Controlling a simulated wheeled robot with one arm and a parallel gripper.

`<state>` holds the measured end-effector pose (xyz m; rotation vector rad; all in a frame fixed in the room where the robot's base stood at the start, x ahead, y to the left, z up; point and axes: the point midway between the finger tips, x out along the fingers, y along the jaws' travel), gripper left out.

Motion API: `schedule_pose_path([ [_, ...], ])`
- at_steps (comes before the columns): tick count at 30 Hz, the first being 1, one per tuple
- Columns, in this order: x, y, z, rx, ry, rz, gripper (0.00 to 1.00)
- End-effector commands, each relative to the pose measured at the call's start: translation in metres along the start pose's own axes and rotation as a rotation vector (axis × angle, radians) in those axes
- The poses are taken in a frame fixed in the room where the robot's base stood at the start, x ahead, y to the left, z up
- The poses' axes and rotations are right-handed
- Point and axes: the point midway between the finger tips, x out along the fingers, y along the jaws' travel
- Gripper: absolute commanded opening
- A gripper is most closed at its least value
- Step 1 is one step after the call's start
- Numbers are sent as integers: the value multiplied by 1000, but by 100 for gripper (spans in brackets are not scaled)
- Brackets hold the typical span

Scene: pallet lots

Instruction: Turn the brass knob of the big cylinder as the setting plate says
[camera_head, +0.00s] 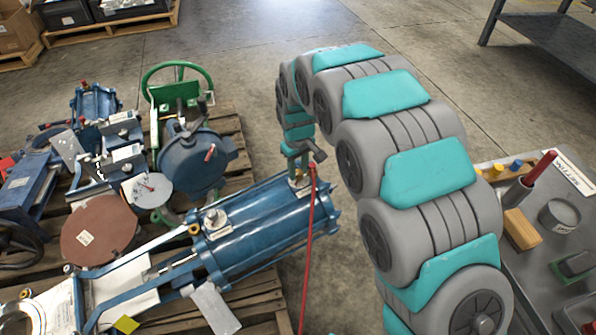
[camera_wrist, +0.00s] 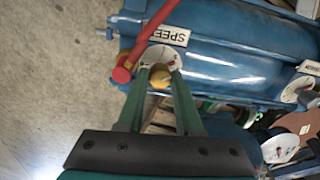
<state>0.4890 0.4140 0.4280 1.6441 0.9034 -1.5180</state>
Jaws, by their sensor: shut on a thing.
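The big blue cylinder (camera_head: 262,228) lies tilted on a pallet, and its body also shows in the wrist view (camera_wrist: 235,65). My gripper (camera_wrist: 160,76) is shut on the brass knob (camera_wrist: 159,75) at the cylinder's far end. A pale dial disc (camera_wrist: 160,57) with marks lies around the knob, partly hidden by the fingers. A white plate reading "SPEE…" (camera_wrist: 167,36) is fixed beside the dial. In the head view my gripper (camera_head: 298,172) comes down on the cylinder's upper right end, and the knob is hidden there. I cannot read a setting value.
A red hose (camera_head: 308,250) runs from a red fitting (camera_wrist: 122,74) close beside my fingers. Green and blue machinery (camera_head: 190,155) crowds the wooden pallet (camera_head: 238,170) at left. A grey bench (camera_head: 515,285) with tools stands at right.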

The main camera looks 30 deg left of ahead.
Motion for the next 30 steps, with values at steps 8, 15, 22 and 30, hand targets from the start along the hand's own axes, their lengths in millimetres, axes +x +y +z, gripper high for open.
schedule_pose_path([
  [8,0,1,0,260,11,18,0],
  [15,0,1,0,487,17,32,0],
  [22,0,0,1,704,22,45,0],
  [30,1,1,1,957,31,60,0],
])
